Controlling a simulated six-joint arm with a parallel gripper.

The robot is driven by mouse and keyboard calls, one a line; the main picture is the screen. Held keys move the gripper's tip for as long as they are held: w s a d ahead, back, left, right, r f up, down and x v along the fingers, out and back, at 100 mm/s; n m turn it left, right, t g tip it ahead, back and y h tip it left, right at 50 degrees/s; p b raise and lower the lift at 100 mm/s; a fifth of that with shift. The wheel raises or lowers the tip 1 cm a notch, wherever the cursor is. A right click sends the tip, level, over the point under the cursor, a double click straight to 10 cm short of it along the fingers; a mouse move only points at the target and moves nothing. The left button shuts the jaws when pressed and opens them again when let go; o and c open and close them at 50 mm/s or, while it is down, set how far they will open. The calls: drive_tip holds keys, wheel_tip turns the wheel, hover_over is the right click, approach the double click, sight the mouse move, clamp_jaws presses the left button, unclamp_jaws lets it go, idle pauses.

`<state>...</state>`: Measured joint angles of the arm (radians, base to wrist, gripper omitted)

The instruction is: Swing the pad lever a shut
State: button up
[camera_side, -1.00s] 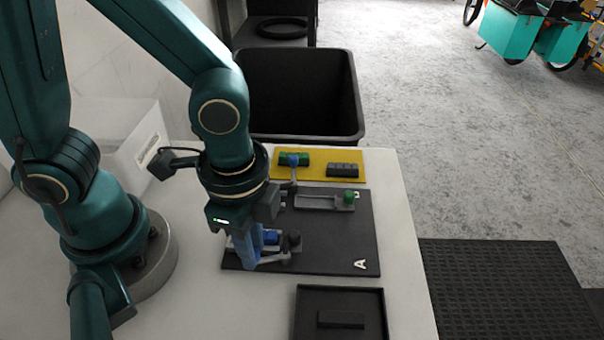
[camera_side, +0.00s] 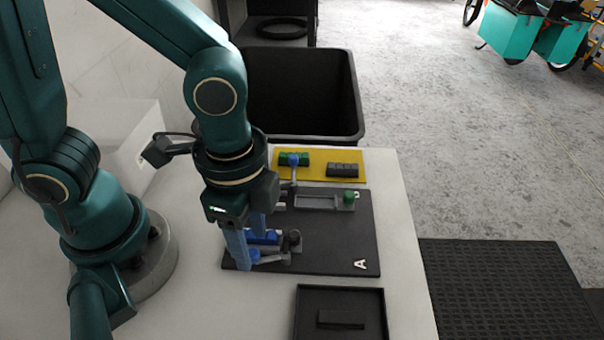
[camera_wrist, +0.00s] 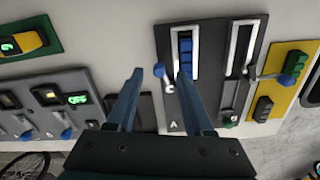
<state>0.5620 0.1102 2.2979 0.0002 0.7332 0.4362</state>
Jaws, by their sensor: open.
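The black board marked A (camera_side: 335,250) carries a fixture with a blue pad (camera_wrist: 185,50) in a pale channel. Beside the channel, the wrist view shows pad lever a as a short pale arm with a blue knob (camera_wrist: 159,70). The knob lies off the pad, between my two fingers in that view. My gripper (camera_side: 247,250) is open and empty, pointing down over the left part of the board. Its fingers (camera_wrist: 158,72) are apart, and one overlaps the pad's lower end in the wrist view. Contact cannot be told. In the side view my fingers hide part of the fixture.
A second lever's blue knob (camera_side: 293,159) lies by a green pad on a yellow plate (camera_side: 318,178). A green knob (camera_side: 349,197) stands nearby. A black tray (camera_side: 365,303) lies in front, and a dark bin (camera_side: 300,138) stands behind. The board's right side has free room.

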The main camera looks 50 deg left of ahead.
sight(253, 250)
drive_tip(key=shift+r, duration=1.75)
drive_tip(key=w+a+r+n+t, duration=0.1)
drive_tip(key=a+r+n+t, duration=0.4)
drive_tip(key=a+n, duration=0.4)
drive_tip(key=shift+w+a+r+n+t, duration=0.2)
drive_tip(key=shift+a+r+n+t, duration=0.15)
drive_tip(key=shift+r+n, duration=0.65)
